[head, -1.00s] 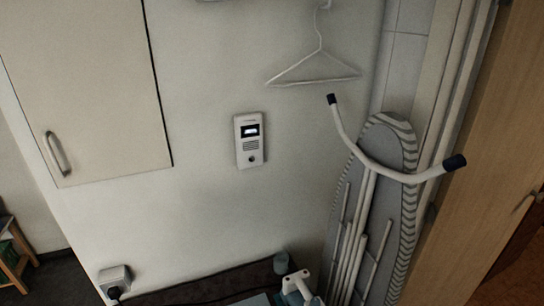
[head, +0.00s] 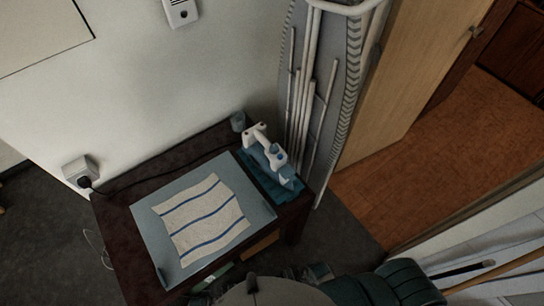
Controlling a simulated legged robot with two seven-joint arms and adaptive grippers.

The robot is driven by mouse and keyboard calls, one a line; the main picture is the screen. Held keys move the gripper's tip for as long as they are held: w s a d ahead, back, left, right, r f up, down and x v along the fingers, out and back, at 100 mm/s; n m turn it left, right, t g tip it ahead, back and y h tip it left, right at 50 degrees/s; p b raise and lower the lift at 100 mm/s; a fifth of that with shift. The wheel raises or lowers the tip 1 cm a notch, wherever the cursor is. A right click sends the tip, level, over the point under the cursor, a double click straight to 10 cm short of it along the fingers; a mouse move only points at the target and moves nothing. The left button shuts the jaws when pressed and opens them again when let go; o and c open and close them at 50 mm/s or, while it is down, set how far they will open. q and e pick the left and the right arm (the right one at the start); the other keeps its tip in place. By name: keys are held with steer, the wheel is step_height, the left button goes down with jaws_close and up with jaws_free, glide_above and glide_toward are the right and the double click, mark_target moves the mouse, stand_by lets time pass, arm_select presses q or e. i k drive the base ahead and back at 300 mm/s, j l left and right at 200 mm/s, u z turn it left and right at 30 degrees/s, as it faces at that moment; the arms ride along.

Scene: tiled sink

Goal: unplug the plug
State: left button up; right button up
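The dark plug (head: 84,182) sits in the pale wall socket box (head: 79,169) at the left, low on the white wall. A dark cord (head: 135,182) runs from it along the back edge of the dark table toward the iron. The white and blue iron (head: 268,152) rests at the table's right end on a teal base. Neither of my grippers can be made out in the head view. Grey and dark teal parts at the bottom edge look like my own body.
The dark brown table (head: 121,232) carries a light blue mat (head: 150,216) with a striped cloth (head: 203,215) on it. A small cup (head: 238,121) stands at its back. An ironing board (head: 330,62) leans right of it. Dark floor (head: 50,235) is open left of the table.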

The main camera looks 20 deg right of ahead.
mark_target(83, 182)
steer(key=u, duration=1.35)
steer(key=k+j, duration=0.1)
steer(key=j, duration=1.7)
steer(key=i+j+z, duration=0.1)
steer(key=i+j, duration=0.75)
